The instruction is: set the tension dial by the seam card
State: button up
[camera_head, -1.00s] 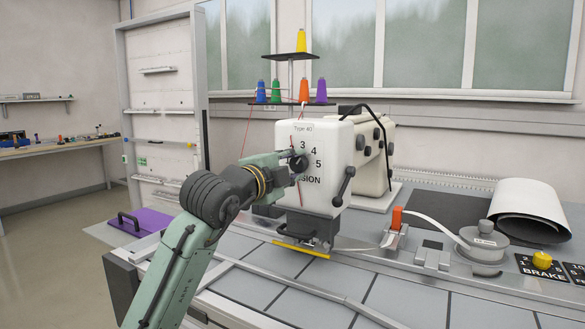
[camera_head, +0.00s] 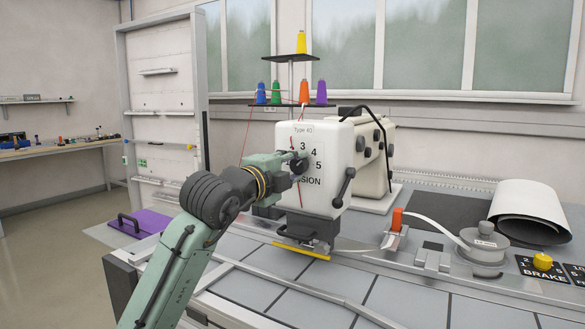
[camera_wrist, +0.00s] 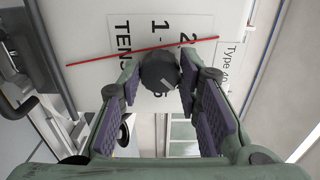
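The tension dial is a dark round knob on the white sewing machine (camera_head: 328,198), among printed numbers. In the wrist view the dial (camera_wrist: 159,71) sits between my gripper's fingertips, with a pale mark on its lower right face. My gripper (camera_head: 294,160) is at the machine's front face; in the wrist view its purple-padded fingers (camera_wrist: 160,78) stand either side of the dial, with what looks like a narrow gap. Numbers 3, 4 and 5 show in the head view; 1, 2 and part of 5 show in the wrist view. I cannot make out a seam card.
A red thread (camera_wrist: 140,51) runs across the panel beside the dial. A "Type 40" label (camera_wrist: 228,66) is on the machine. Thread spools (camera_head: 304,91) stand behind. A brake dial (camera_head: 542,261) and an orange-handled part (camera_head: 396,220) lie farther right.

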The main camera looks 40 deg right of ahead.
jog(key=o, duration=0.4)
jog(key=shift+a, duration=0.1)
jog(key=v, duration=1.1)
jog(key=shift+s+a, duration=0.2)
jog(key=shift+a, duration=0.15)
